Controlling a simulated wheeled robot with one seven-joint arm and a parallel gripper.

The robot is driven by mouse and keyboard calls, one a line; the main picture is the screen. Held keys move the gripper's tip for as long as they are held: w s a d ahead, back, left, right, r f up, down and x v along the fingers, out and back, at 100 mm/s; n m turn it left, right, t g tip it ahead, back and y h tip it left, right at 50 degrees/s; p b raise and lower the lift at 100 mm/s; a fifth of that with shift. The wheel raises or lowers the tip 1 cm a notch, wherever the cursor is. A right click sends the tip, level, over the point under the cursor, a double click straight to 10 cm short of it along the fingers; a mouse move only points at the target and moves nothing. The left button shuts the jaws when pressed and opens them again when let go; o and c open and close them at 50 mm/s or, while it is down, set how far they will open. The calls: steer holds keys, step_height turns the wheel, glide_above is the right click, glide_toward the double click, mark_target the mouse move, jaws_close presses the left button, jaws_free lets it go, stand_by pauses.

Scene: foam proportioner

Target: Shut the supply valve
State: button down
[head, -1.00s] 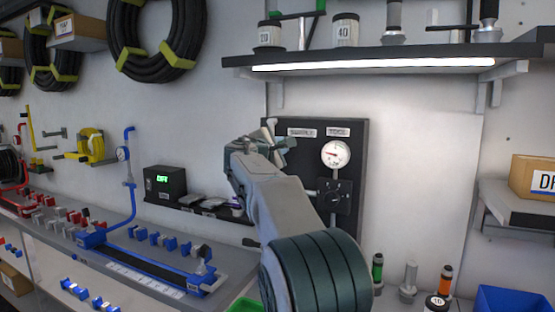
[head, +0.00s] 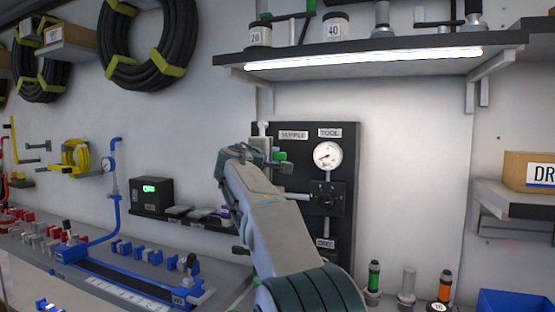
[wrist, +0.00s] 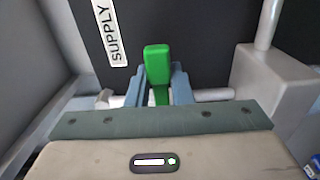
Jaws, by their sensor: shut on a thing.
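The supply valve has a green handle (wrist: 157,66), which stands between my two fingers in the wrist view, beside the SUPPLY label (wrist: 107,32). My gripper (wrist: 158,88) is shut on this handle. In the head view my gripper (head: 268,156) is at the left part of the black panel (head: 345,135), below the SUPPLY label (head: 293,135), and a bit of green shows at its tip. A horizontal pipe passes behind the fingers in the wrist view. My arm hides most of the valve body in the head view.
A white gauge (head: 327,155) and a black regulator (head: 327,197) are on the panel to the right of my gripper. A lit shelf (head: 370,62) hangs above. A black box with a green display (head: 151,195) stands to the left. Blank wall lies right of the panel.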

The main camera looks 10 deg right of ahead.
steer(key=shift+f, duration=0.15)
steer(key=c, duration=1.3)
jaws_free()
steer(key=shift+s, duration=0.1)
steer(key=b+v, duration=0.3)
steer(key=v, duration=1)
steer(key=shift+s+a, duration=0.3)
steer(key=shift+d, duration=0.1)
steer(key=s+d+f+m+g+y+p, duration=0.4)
steer(key=s+d+f+g+y+p, duration=0.25)
steer(key=s+f, duration=0.6)
steer(key=s+f+m+g+y+p, duration=0.1)
steer(key=s+f+m+p, duration=0.1)
steer(key=s+f, duration=0.3)
steer(key=s+a+f+m+g+y+p, duration=0.1)
steer(key=s+f+m+g+p, duration=0.1)
steer(key=s+f, duration=0.3)
steer(key=s+a+f+m+g+y+p, duration=0.1)
steer(key=s+f+p, duration=0.3)
steer(key=s, duration=0.6)
steer(key=shift+s+f+m+g+y, duration=0.25)
steer(key=shift+f+m+g+y, duration=0.35)
steer(key=shift+f+m, duration=0.45)
